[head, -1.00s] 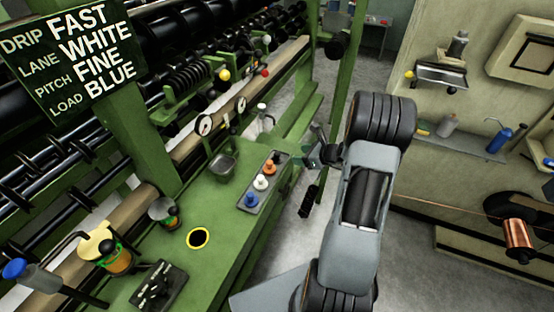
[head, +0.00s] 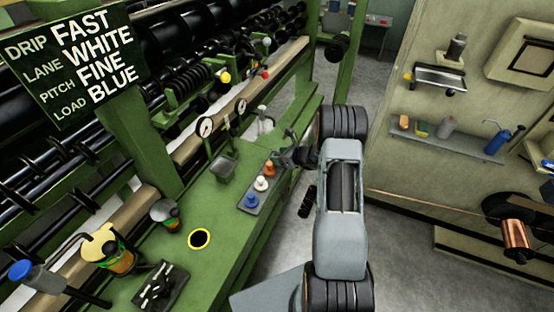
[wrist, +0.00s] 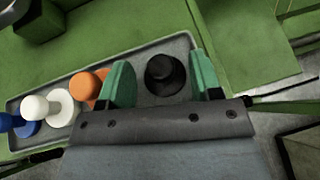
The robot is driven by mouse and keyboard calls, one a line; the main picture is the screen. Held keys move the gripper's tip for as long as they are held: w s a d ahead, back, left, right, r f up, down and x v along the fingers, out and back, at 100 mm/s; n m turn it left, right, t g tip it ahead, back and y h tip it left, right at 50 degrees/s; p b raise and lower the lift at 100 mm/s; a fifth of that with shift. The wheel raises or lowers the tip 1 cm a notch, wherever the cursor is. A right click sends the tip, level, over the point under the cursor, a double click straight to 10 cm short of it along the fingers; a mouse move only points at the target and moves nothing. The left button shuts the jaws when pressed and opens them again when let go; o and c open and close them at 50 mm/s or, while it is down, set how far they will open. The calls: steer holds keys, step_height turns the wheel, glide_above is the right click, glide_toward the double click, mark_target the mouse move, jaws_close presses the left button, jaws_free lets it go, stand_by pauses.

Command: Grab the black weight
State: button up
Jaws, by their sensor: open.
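The black weight (wrist: 165,75) stands in a grey tray (wrist: 150,50), seen from above in the wrist view. My gripper (wrist: 163,82) is open, with one green finger pad on each side of the weight; whether either pad touches it I cannot tell. In the head view my gripper (head: 290,152) is over the far end of the tray (head: 243,207), and the black weight is hidden behind it there. Orange (wrist: 88,88), white (wrist: 48,107) and blue (wrist: 22,125) weights stand in the tray to the left, the orange one close beside the left finger.
The tray lies on a green bench (head: 215,255) with a yellow-ringed hole (head: 199,239). A sign (head: 75,55) hangs at upper left. Open floor lies right of the bench.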

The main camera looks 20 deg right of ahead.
steer(key=shift+x, duration=0.8)
jaws_close()
steer(key=shift+r, duration=0.1)
